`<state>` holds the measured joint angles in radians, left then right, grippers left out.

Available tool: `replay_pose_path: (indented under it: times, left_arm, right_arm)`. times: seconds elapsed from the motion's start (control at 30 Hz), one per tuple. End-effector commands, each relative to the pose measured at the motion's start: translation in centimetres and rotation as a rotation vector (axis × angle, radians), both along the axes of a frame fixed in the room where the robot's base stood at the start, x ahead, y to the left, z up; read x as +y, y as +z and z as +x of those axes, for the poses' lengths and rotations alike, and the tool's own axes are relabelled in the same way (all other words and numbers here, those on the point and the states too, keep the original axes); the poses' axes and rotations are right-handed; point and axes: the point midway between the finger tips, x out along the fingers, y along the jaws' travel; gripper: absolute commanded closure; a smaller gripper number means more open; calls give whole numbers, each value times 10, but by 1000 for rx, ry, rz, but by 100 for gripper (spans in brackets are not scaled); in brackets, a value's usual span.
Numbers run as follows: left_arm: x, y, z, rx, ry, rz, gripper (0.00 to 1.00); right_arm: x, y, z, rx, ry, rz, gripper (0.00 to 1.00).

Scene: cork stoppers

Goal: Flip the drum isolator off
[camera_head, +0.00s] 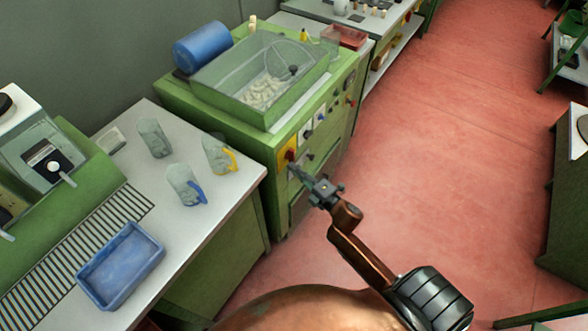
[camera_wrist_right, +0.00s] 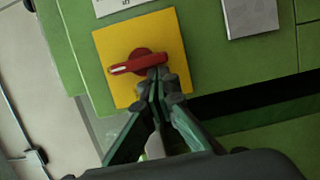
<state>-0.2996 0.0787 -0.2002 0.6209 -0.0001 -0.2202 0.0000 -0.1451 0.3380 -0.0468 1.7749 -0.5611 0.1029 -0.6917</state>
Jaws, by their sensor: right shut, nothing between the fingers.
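The drum isolator is a red rotary knob (camera_wrist_right: 138,64) on a yellow plate (camera_wrist_right: 108,48), on the front of the green machine. In the right wrist view its handle with a white stripe lies nearly level, pointing left. In the head view the yellow plate (camera_head: 281,158) is partly behind my right gripper (camera_head: 295,170). That gripper, also in the right wrist view (camera_wrist_right: 157,76), is shut with nothing between its fingers. Its tips are at the right side of the knob; I cannot tell whether they touch it. My left gripper is not in view.
A green tub (camera_head: 225,92) with pale pieces sits on the machine, beside a blue drum (camera_head: 203,42). More switches (camera_head: 321,112) line the front panel. A grey table at left carries clear jugs (camera_head: 184,187) and a blue tray (camera_head: 122,264). The red floor (camera_head: 440,150) is clear.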

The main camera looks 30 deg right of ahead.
Motion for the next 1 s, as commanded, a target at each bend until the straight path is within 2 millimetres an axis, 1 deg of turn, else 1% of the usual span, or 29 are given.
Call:
replay_pose_path:
  times: [0.2,0.77,1.0]
  left_arm:
    - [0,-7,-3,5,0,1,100]
    - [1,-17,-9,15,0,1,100]
    - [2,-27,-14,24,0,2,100]
  right_arm:
    - [-1,-3,0,-15,-1,-36,100]
    - [-2,-5,2,-50,1,-122,100]
    - [-1,-8,4,-76,4,-183,100]
